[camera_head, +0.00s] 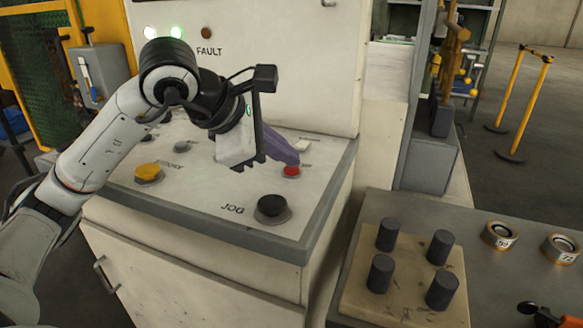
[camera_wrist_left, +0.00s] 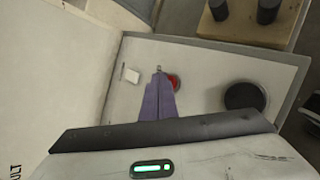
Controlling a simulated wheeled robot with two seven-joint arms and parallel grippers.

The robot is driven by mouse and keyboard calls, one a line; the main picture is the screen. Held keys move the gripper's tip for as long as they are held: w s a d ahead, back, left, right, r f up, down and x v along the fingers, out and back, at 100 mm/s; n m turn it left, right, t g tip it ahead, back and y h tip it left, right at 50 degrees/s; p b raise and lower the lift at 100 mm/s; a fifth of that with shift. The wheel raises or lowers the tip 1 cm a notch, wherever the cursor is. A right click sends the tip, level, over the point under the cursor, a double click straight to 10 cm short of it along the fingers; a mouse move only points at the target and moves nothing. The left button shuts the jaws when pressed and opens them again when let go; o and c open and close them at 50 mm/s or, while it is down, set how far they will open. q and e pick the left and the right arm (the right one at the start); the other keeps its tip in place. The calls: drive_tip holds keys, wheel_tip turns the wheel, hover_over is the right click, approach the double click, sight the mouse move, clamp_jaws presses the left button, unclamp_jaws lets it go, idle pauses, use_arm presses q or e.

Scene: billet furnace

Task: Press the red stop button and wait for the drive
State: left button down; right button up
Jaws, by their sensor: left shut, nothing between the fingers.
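The red stop button (camera_head: 291,171) sits on the sloped top of the white control console (camera_head: 200,205), right of the middle. My left gripper (camera_head: 296,162) is shut and empty, its purple fingers pointing at the button from the upper left. In the head view the fingertips overlap the button's upper edge. In the left wrist view the fingertips (camera_wrist_left: 159,78) lie right beside the red button (camera_wrist_left: 174,82), which is partly hidden behind them. I cannot tell whether they touch it. My right gripper is not in view.
A black JOG button (camera_head: 271,206) and a yellow button (camera_head: 148,172) are on the same panel. White and green lamps glow on the cabinet above, beside a dark FAULT lamp (camera_head: 207,33). A bench at right holds a block with several dark cylinders (camera_head: 388,234).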

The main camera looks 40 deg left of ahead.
sight(286, 171)
use_arm(q)
drive_tip(key=shift+f, duration=0.15)
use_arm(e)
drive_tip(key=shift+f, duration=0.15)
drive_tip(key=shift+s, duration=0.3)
use_arm(q)
drive_tip(key=shift+r+p, duration=0.65)
drive_tip(key=shift+r, duration=0.25)
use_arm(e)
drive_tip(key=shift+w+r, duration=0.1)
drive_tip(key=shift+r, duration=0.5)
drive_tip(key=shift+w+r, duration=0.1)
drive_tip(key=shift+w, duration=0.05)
